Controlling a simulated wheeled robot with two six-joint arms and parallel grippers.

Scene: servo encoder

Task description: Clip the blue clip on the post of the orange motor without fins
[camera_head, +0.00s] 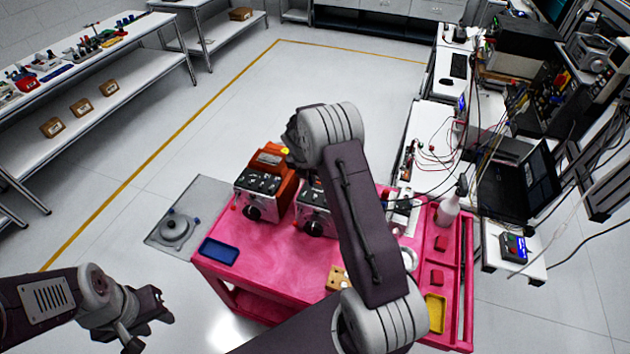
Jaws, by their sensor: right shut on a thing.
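An orange motor (271,160) stands at the back left of the pink cart, behind a grey-and-black panelled unit (258,184). A small yellow part (285,150) shows at its upper right. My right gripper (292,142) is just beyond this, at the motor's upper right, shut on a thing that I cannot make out. My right arm covers much of the area to the right, so any second motor there is hidden. I cannot make out the blue clip, the post or any fins. My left gripper (160,304) is open and empty, left of the cart.
The pink cart (285,262) holds a blue tray (219,251), a second panelled unit (316,212), a yellow tray (434,313) and a white bottle (448,209). A grey plate with a round device (175,229) lies left. A cluttered bench stands right.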

